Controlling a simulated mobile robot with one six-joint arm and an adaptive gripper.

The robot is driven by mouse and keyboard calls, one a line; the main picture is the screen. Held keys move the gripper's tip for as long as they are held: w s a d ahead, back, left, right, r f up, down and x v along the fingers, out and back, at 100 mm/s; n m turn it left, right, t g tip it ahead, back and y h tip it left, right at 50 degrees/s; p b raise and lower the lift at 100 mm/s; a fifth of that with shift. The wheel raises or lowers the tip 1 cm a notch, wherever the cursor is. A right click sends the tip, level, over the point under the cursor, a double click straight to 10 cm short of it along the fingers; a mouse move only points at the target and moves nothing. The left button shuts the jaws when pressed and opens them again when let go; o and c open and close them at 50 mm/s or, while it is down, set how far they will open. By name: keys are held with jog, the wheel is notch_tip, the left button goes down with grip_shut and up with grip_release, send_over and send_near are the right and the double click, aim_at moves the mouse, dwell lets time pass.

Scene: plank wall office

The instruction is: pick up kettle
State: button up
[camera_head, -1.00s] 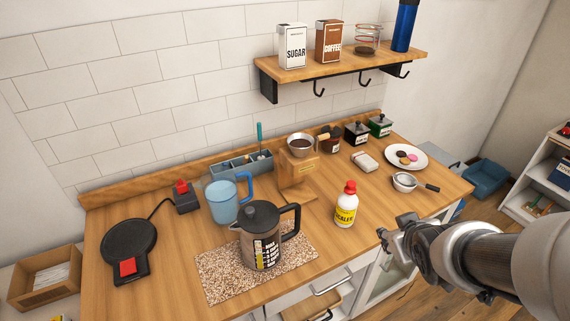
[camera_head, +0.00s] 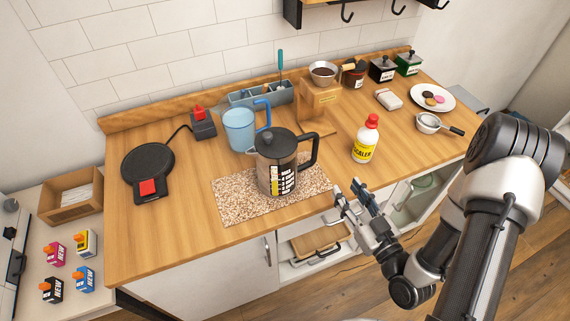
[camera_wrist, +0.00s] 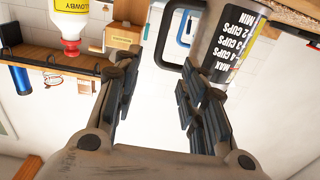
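The kettle (camera_head: 277,165) is grey with a black lid and a black handle on its right side. It stands upright on a speckled mat (camera_head: 232,197) on the wooden counter. In the wrist view, which is upside down, the kettle (camera_wrist: 228,42) shows at upper right with its cup markings. My gripper (camera_head: 349,191) is open and empty, in front of the counter's front edge, to the right of the kettle and apart from it. Its two spread fingers also show in the wrist view (camera_wrist: 158,95).
A descaler bottle (camera_head: 365,140) stands right of the kettle. A blue jug (camera_head: 239,130) is behind it, and a wooden dripper stand (camera_head: 318,101) is at the back. A black hot plate (camera_head: 148,165) lies to the left. A drawer (camera_head: 316,246) under the counter is open.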

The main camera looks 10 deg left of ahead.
jog(key=b, duration=0.1)
send_near(317, 150)
jog(key=x, duration=0.5)
jog(key=b+x, duration=0.1)
jog(key=x, duration=0.2)
jog(key=shift+w+a+f, duration=0.25)
jog(key=shift+f, duration=0.05)
jog(key=shift+w+a, duration=0.15)
jog(key=shift+w, duration=0.15)
grip_shut()
dwell(0.4)
jog(key=shift+r, duration=0.2)
